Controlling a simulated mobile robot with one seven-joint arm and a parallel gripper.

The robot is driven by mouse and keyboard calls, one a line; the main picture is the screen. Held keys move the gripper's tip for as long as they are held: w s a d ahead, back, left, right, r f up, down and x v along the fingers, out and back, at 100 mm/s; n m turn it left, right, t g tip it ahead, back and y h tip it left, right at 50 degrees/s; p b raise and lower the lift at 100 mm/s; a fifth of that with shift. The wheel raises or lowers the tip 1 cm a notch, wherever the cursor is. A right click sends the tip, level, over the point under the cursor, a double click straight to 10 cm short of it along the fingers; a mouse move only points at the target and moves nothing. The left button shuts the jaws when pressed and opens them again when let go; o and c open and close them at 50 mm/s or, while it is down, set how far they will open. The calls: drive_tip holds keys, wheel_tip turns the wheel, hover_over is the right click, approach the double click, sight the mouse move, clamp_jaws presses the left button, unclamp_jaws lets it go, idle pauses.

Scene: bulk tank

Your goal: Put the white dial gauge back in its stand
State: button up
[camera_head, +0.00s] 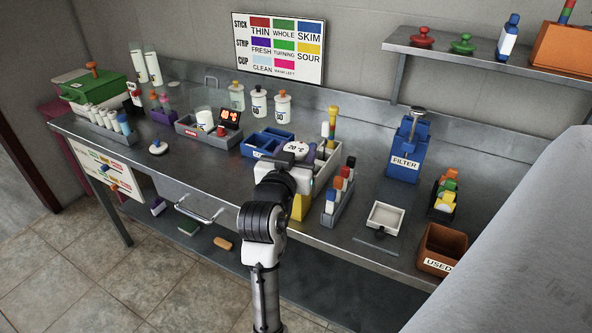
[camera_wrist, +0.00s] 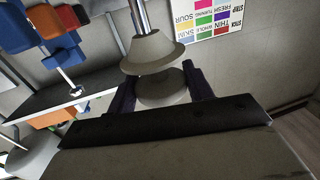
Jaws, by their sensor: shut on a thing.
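The white dial gauge (camera_head: 296,148), a round disc marked 20°C, is at the end of my gripper (camera_head: 290,160) above the middle of the counter. In the wrist view my gripper (camera_wrist: 158,82) is shut on the gauge (camera_wrist: 152,52), with dark fingers on both sides of its rounded part. A pale cone and a metal stem extend from it toward the top of that upside-down view. The stem's tip is outside the picture. I cannot tell which thing is the gauge's stand. My gripper and arm hide part of the counter below.
A blue tray (camera_head: 267,143) lies just left of the gauge. A blue filter box (camera_head: 405,155), white tray (camera_head: 385,217) and brown used bin (camera_head: 444,247) are farther right.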

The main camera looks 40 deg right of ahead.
drive_tip(key=shift+f, duration=2.65)
drive_tip(key=o, duration=1.1)
drive_tip(key=p+v, duration=0.3)
drive_tip(key=v, duration=0.9)
